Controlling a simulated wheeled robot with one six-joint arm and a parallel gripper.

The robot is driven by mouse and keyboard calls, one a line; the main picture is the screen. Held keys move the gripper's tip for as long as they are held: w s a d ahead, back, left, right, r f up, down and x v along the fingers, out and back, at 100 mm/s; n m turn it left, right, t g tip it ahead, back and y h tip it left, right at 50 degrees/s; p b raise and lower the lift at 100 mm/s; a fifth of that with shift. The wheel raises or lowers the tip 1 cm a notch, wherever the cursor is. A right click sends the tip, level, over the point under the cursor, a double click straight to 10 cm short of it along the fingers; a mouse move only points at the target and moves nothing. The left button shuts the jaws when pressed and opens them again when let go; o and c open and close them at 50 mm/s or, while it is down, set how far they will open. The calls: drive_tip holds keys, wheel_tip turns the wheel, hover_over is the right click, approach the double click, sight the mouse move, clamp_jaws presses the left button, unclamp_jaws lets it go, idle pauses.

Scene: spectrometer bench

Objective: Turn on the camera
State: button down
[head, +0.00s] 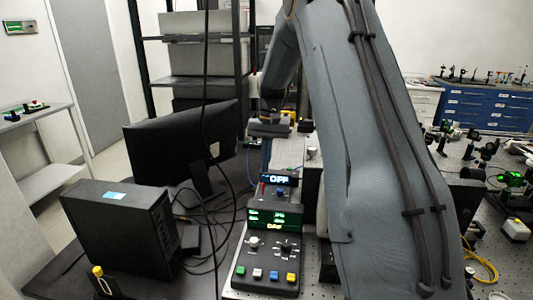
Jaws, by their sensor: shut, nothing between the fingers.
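A small dark unit with a lit display reading OFF (279,179) stands on the bench in the middle of the head view. I cannot tell which thing is the camera. My gripper (267,150) is behind and above the OFF display. It is shut and empty, apart from the control box. Its fingertips are small and hard to make out, and my arm hides much of the bench to the right.
A monitor (165,140) and a computer tower (120,225) stand on the left, with loose black cables (205,240) beside them. Optical mounts (485,150) crowd the bench at right. A blue drawer cabinet (485,107) and a shelf rack (190,80) are farther back.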

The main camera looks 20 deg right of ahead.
sight(264, 176)
drive_tip(key=shift+s+a+f+p, duration=0.15)
drive_tip(key=shift+f+p, duration=0.25)
drive_tip(key=shift+f, duration=0.85)
drive_tip(key=shift+a+f+p, duration=0.15)
drive_tip(key=shift+f+p, duration=0.2)
drive_tip(key=shift+f, duration=0.85)
